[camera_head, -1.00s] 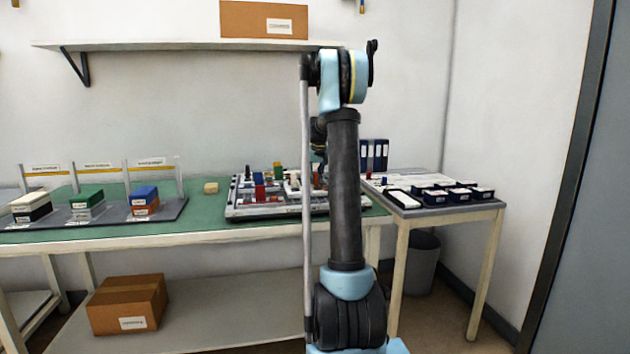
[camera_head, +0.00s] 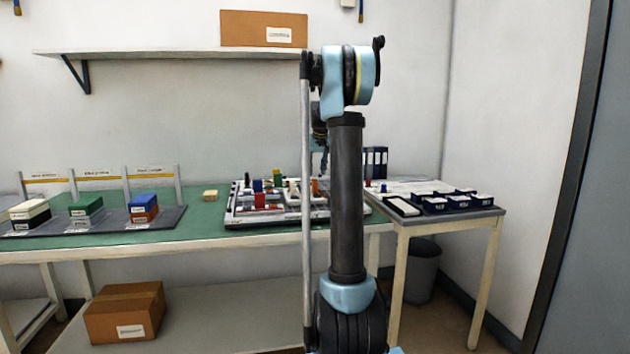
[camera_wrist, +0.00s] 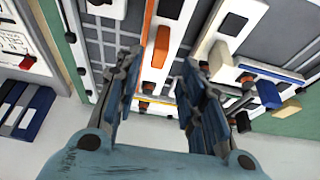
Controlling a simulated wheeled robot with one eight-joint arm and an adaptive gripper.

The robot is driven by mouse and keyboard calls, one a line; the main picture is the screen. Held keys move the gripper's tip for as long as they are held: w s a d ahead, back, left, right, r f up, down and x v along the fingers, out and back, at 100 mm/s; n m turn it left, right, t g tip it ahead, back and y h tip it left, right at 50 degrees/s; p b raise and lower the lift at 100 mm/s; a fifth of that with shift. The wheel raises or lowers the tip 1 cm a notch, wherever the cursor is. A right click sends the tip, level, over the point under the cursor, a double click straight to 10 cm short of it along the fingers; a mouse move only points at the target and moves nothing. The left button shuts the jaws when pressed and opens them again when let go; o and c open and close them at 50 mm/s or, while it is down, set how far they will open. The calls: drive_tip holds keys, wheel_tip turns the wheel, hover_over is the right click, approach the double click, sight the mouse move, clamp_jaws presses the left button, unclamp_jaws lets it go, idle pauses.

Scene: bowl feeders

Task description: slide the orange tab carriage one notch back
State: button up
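The orange tab carriage (camera_wrist: 161,46) stands on a white rail of the board, between and beyond my fingertips in the wrist view. In the head view its orange tab (camera_head: 315,186) shows near the board's right part, just left of my arm. My gripper (camera_wrist: 160,65) is open, one finger on each side of the tab, with visible gaps in the picture. I cannot tell how high the fingertips are above the rail. In the head view my gripper (camera_head: 318,165) hangs over the board, partly hidden by my arm.
Blue-black binders (camera_head: 375,161) stand behind my arm. Labelled dark trays (camera_head: 435,205) sit on the right side table.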

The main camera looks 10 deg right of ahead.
drive_tip(key=shift+v, duration=1.4)
drive_tip(key=shift+s, duration=0.1)
drive_tip(key=s+a+f, duration=0.2)
drive_tip(key=s, duration=0.7)
drive_tip(key=s+a+f+g, duration=0.1)
drive_tip(key=s+a+f, duration=0.15)
drive_tip(key=s, duration=0.75)
drive_tip(key=s+a+f, duration=0.1)
drive_tip(key=s+a, duration=0.2)
drive_tip(key=s, duration=0.6)
drive_tip(key=s+a+f, duration=0.1)
drive_tip(key=s+f, duration=0.8)
drive_tip(key=s, duration=0.4)
drive_tip(key=s+a+f+g, duration=0.1)
drive_tip(key=s+f, duration=0.9)
drive_tip(key=s, duration=0.3)
drive_tip(key=shift+a+f, duration=0.2)
drive_tip(key=shift+a, duration=0.05)
